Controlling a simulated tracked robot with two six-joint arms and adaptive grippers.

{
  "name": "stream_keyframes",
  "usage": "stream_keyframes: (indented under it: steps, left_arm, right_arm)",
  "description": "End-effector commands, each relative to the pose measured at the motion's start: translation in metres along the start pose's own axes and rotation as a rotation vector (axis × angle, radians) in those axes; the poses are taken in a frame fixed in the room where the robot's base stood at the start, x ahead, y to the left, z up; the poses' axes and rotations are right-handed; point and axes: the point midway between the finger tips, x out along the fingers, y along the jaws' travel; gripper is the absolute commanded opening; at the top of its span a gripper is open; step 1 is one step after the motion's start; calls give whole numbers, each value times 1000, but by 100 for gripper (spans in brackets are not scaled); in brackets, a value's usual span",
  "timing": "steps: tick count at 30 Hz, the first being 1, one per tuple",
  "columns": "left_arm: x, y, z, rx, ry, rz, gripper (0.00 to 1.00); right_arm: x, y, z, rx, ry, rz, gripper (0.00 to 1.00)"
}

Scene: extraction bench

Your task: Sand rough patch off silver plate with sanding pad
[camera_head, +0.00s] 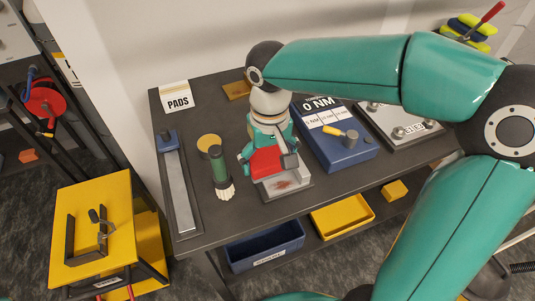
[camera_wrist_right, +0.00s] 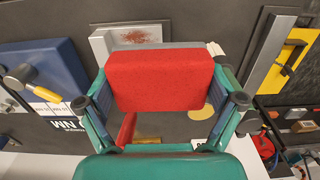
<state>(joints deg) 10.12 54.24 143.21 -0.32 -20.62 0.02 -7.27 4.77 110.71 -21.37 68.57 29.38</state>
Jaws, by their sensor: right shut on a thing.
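The silver plate (camera_head: 295,180) lies on the dark bench with a reddish-brown rough patch (camera_head: 284,184) on its face. It also shows at the top of the right wrist view (camera_wrist_right: 103,43), with the patch (camera_wrist_right: 135,37). My right gripper (camera_head: 267,150) is shut on the red sanding pad (camera_head: 265,163), which fills the space between its fingers in the right wrist view (camera_wrist_right: 160,80). In the head view the pad is beside the patch, toward the back of the plate, and the patch is uncovered. I cannot tell whether the pad touches the plate. My left gripper is not in view.
Left of the plate are a green-handled brush (camera_head: 220,170), a yellow disc (camera_head: 208,142) and a metal rail (camera_head: 178,190). Right are a blue torque unit (camera_head: 340,150) and a white panel (camera_head: 400,120). A PADS sign (camera_head: 177,97) stands behind. Bins sit below the bench.

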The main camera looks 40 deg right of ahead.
Motion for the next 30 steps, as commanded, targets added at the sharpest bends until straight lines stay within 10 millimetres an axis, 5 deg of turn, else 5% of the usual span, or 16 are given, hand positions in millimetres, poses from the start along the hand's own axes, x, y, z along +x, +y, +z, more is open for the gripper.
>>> stream_keyframes:
  steps: [10,30]
  left_arm:
    - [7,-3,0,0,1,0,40]
    - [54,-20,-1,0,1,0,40]
  right_arm:
    - [8,1,1,1,0,0,65]
    - [69,1,1,1,0,0,65]
